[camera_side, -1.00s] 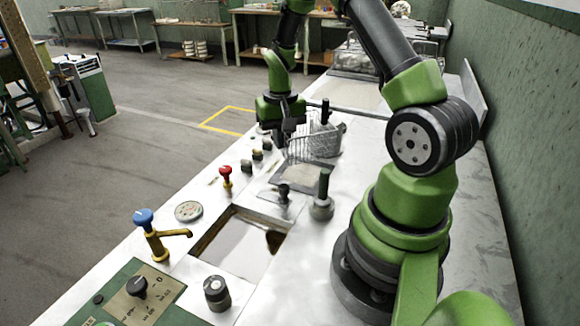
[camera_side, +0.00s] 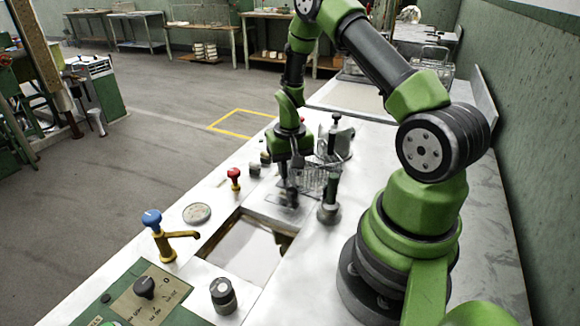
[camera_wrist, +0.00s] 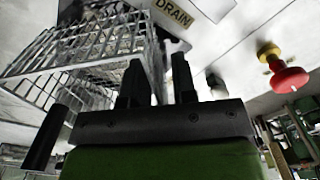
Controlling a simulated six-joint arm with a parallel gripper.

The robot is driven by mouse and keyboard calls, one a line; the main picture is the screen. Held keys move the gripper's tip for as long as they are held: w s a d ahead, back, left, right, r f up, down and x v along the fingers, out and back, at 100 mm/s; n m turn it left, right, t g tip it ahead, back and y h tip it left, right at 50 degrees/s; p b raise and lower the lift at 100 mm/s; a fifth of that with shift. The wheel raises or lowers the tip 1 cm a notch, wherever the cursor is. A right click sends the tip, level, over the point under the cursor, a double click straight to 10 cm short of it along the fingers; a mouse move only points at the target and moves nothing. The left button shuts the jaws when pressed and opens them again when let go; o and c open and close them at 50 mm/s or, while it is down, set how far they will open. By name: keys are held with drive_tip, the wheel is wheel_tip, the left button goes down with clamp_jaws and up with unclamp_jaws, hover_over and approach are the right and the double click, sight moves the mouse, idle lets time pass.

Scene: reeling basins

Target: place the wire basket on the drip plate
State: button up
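The wire basket (camera_side: 318,178) is a small open mesh basket of grey wire, seen low over the bench behind the basin. My gripper (camera_side: 291,188) is at its left side with the fingers pointing down. In the wrist view the basket (camera_wrist: 85,50) fills the upper left, and my gripper (camera_wrist: 157,82) has its two dark fingers on either side of its edge, shut on it. A flat grey patch (camera_side: 281,204) under the gripper looks like the drip plate, mostly hidden. I cannot tell whether the basket touches it.
A black-handled post (camera_side: 328,212) stands close to the basket's right. The water basin (camera_side: 243,250) is nearer the camera. A red knob (camera_side: 234,174) and a blue-topped tap (camera_side: 152,219) line the left edge. A DRAIN label (camera_wrist: 173,12) shows in the wrist view.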

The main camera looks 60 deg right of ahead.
wheel_tip(320, 180, up, 12)
drive_tip(key=shift+f, duration=0.15)
drive_tip(key=s+a+r+n+t, duration=0.2)
drive_tip(key=s+a+r+t, duration=0.15)
drive_tip(key=a+r, duration=0.85)
drive_tip(key=s+a+r+n+t+y, duration=0.2)
drive_tip(key=s+a+r+n+t, duration=0.1)
drive_tip(key=s+a+r, duration=0.2)
drive_tip(key=s+a, duration=0.2)
drive_tip(key=s, duration=0.1)
drive_tip(key=shift+s+a+t, duration=0.2)
drive_tip(key=shift+s+t, duration=0.15)
drive_tip(key=shift+s, duration=0.05)
drive_tip(key=shift+o, duration=0.5)
